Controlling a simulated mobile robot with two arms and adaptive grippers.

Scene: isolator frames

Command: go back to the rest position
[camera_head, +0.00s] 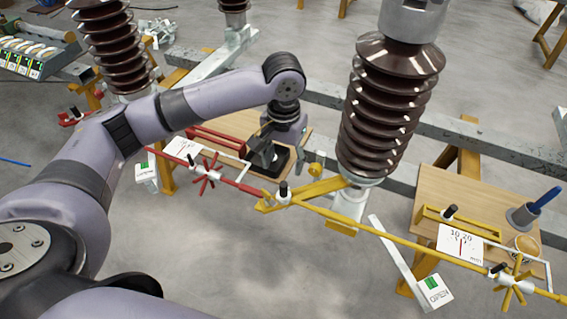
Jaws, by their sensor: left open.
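My left arm comes in from the left and bends over at the elbow in the middle of the view. My left gripper (262,160) is open and points down over the small wooden table with the black pad, close to the red bar beside it. I see nothing held between its fingers, though their tips are small and dark here. My right gripper is out of view.
A brown ribbed insulator (385,110) stands just right of my gripper, another (117,45) behind my arm. Red (208,174) and yellow (390,236) rods with spoked handles cross in front. A wooden table (480,200) holds a cup with a blue handle. Grey floor is open at bottom center.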

